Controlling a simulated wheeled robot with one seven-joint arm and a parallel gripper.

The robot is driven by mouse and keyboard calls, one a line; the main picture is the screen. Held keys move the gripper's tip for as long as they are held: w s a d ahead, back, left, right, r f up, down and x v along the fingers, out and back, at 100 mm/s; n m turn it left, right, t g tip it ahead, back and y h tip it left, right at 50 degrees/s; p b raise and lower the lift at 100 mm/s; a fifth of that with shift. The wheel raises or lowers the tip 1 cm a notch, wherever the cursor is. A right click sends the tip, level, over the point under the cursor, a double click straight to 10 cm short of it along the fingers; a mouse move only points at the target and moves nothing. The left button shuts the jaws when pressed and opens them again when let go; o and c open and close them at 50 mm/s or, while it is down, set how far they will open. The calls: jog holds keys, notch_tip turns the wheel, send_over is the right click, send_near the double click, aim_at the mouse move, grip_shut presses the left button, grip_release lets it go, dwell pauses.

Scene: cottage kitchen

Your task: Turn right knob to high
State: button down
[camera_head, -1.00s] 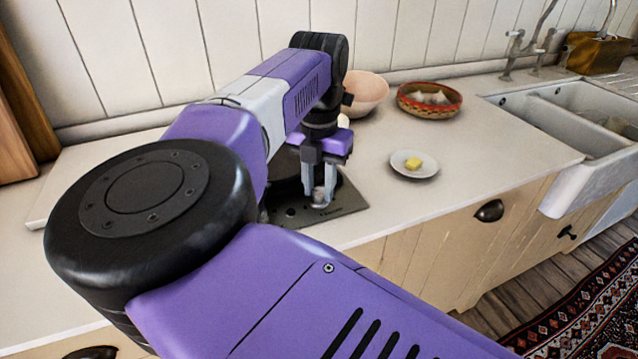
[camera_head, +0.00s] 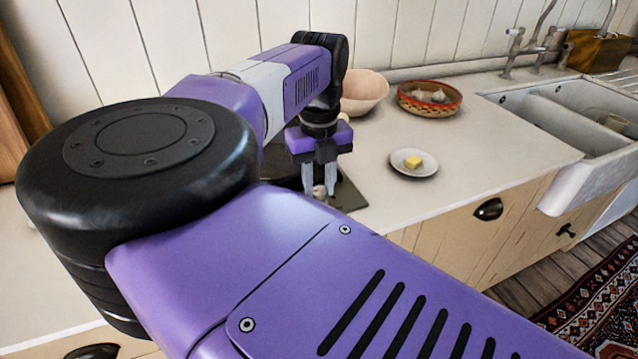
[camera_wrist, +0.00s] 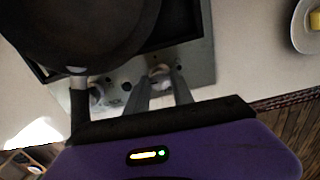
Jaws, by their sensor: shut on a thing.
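A dark stovetop (camera_head: 350,196) sits on the counter, mostly hidden behind my arm. In the wrist view, its panel (camera_wrist: 200,68) carries two pale round knobs. The right knob (camera_wrist: 160,74) is between my two gripper fingers. The left knob (camera_wrist: 97,92) stands apart, beside a pan handle. My gripper (camera_head: 319,190) points down over the front of the stovetop and is shut on the right knob; its fingers also show in the wrist view (camera_wrist: 160,88). The knob's marking and setting cannot be read.
A dark pan (camera_wrist: 75,30) sits on the stovetop, its handle (camera_wrist: 80,105) left of my fingers. A plate (camera_head: 400,170) with butter (camera_head: 413,162) is to the right. A pink bowl (camera_head: 365,92) and a patterned bowl (camera_head: 430,104) stand behind. A white sink (camera_head: 560,130) is far right.

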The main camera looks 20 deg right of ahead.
aim_at(319, 190)
dwell(0.4)
jog(key=c, duration=1.1)
grip_release()
jog(key=shift+r, duration=0.15)
notch_tip(319, 190, up, 8)
jog(key=shift+f, duration=0.2)
